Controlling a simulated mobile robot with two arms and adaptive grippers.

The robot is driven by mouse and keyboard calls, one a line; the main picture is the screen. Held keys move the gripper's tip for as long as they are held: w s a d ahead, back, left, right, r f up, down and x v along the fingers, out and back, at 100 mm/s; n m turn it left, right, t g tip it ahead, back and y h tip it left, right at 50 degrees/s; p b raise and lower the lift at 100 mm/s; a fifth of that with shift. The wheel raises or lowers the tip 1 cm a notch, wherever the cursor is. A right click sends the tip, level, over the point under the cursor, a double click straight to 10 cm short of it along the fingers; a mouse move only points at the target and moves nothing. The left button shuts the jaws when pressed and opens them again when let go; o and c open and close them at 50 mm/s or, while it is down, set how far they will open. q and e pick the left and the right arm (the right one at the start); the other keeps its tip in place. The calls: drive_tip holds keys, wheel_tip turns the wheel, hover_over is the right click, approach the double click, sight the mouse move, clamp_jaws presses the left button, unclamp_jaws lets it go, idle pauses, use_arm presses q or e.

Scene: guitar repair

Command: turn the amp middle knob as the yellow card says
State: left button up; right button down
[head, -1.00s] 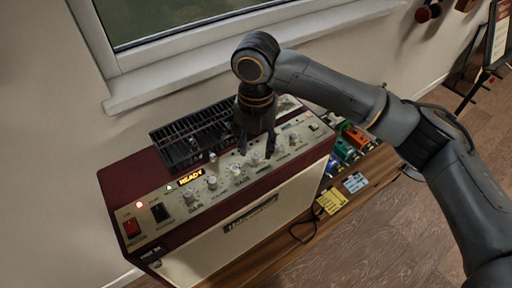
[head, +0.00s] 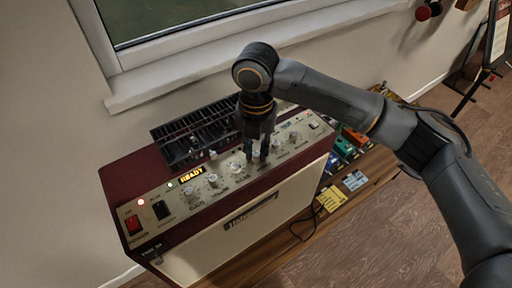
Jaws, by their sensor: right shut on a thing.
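The amp is a dark red box with a cream front (head: 235,232) and a cream panel with a row of pale knobs along its top. My right gripper (head: 257,154) points down onto this row and is shut on a knob, which its fingers mostly hide. By its place in the row, this looks like the middle knob. The knob's pointer cannot be seen. The yellow card (head: 332,199) lies on the wooden board right of the amp; its writing is too small to read. My left gripper is not in view.
Other knobs stand close on both sides, such as the one just left (head: 236,168). A lit READY display (head: 192,173) and a red switch (head: 133,225) are further left. A blue card (head: 355,181) and several pedals (head: 345,149) lie right. A window sill (head: 215,72) is behind.

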drive_tip(key=shift+r+m+p, duration=0.15)
drive_tip(key=shift+m+p, duration=0.15)
drive_tip(key=shift+p, duration=0.25)
drive_tip(key=m+p, duration=0.8)
drive_tip(key=p, duration=0.2)
drive_tip(key=shift+r, duration=0.1)
drive_tip(key=shift+w+f+m+p, duration=0.1)
drive_tip(key=shift+f+m+p, duration=0.1)
drive_tip(key=shift+m+p, duration=1.35)
drive_tip(key=c, duration=1.2)
unclamp_jaws()
